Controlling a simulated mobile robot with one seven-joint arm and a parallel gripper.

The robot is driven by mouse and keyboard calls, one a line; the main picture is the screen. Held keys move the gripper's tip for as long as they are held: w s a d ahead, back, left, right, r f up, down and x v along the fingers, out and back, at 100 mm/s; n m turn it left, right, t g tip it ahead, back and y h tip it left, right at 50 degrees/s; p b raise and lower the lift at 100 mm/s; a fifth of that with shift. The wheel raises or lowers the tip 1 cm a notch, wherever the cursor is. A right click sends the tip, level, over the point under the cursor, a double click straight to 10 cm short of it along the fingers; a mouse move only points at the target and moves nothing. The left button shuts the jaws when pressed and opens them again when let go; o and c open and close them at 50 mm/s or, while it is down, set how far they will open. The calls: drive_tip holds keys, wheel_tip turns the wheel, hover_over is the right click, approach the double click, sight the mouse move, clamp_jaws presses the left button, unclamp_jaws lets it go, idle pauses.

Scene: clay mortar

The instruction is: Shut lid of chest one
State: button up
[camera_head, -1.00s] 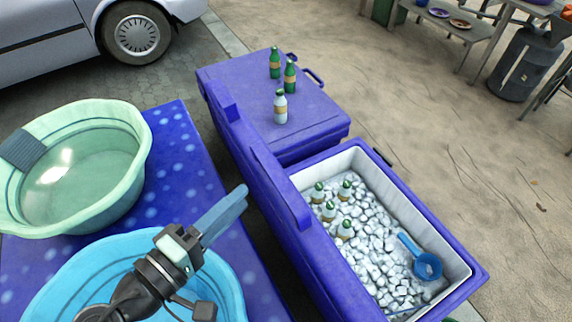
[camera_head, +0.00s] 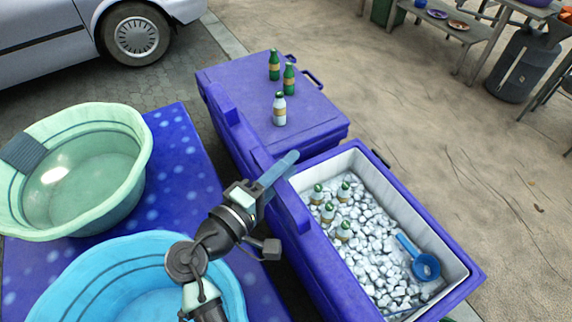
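The open chest (camera_head: 452,233) is purple with a white inside, at the lower right. It holds ice, several green-capped bottles and a blue scoop (camera_head: 425,265). Its purple lid (camera_head: 318,262) stands raised along the chest's left side. A second purple chest (camera_head: 318,112) behind it is shut, with three bottles on its lid. No label shows which is chest one. My gripper (camera_head: 276,174) has blue fingers and is at the left of the raised lid, near its far end. The fingers overlap in this view, so their gap and any contact with the lid are unclear.
A table with a blue spotted cloth (camera_head: 178,168) stands at the left. It bears a green basin (camera_head: 133,170) and a blue basin (camera_head: 95,262), close to my arm. A car (camera_head: 55,45) is behind. Sandy ground (camera_head: 440,110) to the right of the chests is clear.

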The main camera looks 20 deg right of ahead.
clamp_jaws()
idle(1.5)
